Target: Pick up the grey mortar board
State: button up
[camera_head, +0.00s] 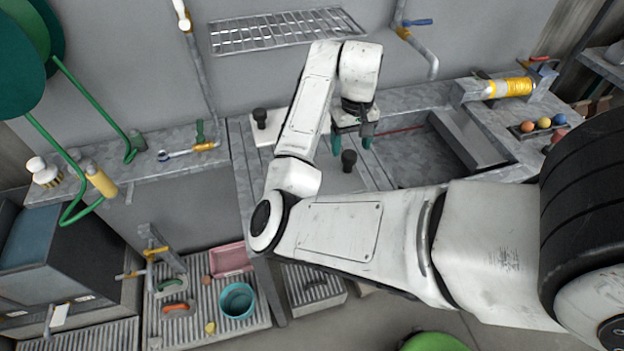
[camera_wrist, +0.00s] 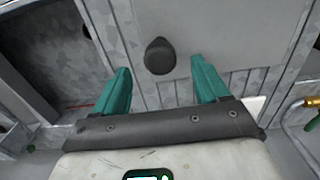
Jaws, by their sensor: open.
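The grey mortar board (camera_head: 335,178) lies flat on the grey metal worktop, with a black knob (camera_head: 348,157) standing up from it. In the wrist view the board (camera_wrist: 215,38) lies ahead, and its knob (camera_wrist: 159,55) shows between the two fingers. My gripper (camera_head: 350,144) has green fingers and is open and empty. It hangs over the worktop near the knob; in the wrist view the gripper (camera_wrist: 159,66) has its fingertips on either side of the knob's line. I cannot tell how high it is above the board. My arm hides part of the worktop.
A white board (camera_head: 266,133) with a black knob lies to the left, partly behind my arm. A sunken basin (camera_head: 405,165) is to the right. Coloured balls (camera_head: 543,123) sit on the right ledge. A wire rack (camera_head: 285,32) hangs above. A teal bucket (camera_head: 237,301) stands below.

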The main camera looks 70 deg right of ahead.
aim_at(349, 154)
jog(key=shift+a+f+p, duration=0.15)
jog(key=shift+f+p, duration=0.4)
jog(key=shift+f, duration=2.5)
jog(key=c, duration=1.4)
